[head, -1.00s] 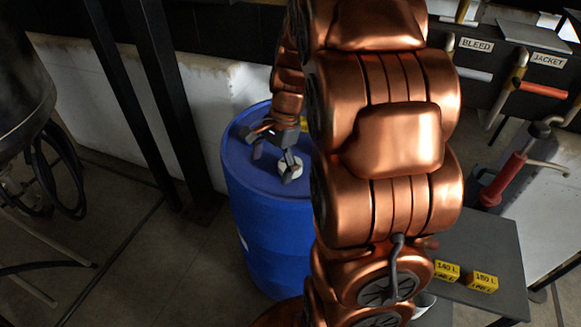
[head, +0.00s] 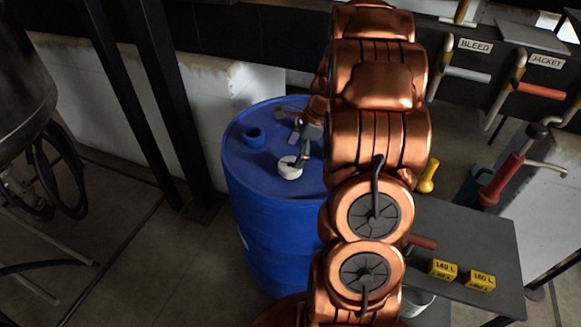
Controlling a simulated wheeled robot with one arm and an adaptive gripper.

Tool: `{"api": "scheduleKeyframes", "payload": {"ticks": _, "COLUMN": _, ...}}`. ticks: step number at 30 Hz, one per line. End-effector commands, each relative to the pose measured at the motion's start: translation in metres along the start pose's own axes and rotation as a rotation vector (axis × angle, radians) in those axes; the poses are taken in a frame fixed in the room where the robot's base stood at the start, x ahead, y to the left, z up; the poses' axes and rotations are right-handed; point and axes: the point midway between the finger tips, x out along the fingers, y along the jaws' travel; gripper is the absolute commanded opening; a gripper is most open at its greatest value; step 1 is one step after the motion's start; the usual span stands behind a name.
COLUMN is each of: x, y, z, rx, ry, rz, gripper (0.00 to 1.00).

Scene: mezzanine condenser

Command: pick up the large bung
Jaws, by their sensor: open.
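A short, round, whitish piece (head: 288,170), which looks like the large bung, sits on top of the blue drum (head: 262,225) near its front edge. My gripper (head: 298,150) is open above the drum top, just behind and to the right of this piece. One dark finger comes down close to the piece's right side; I cannot tell whether it touches. My arm hides the right part of the drum.
Levers marked BLEED (head: 466,74) and JACKET (head: 545,90) are at the upper right. A black post (head: 150,100) stands left of the drum. Open floor lies at the lower left.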

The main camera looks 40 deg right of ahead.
Motion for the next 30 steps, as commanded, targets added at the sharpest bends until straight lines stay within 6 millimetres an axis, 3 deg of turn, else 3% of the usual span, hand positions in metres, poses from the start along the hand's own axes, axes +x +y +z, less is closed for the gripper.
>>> {"api": "scheduleKeyframes", "payload": {"ticks": 5, "x": 0.010, "y": 0.002, "z": -0.001, "rx": 0.000, "ry": -0.001, "rz": 0.001, "gripper": 0.94}}
{"api": "scheduleKeyframes", "payload": {"ticks": 14, "x": 0.047, "y": 0.006, "z": -0.004, "rx": -0.001, "ry": 0.000, "rz": 0.004, "gripper": 0.94}}
{"api": "scheduleKeyframes", "payload": {"ticks": 21, "x": 0.051, "y": 0.005, "z": -0.004, "rx": -0.002, "ry": 0.002, "rz": 0.000, "gripper": 0.94}}
{"api": "scheduleKeyframes", "payload": {"ticks": 30, "x": 0.050, "y": 0.004, "z": -0.004, "rx": -0.002, "ry": 0.002, "rz": -0.001, "gripper": 0.65}}
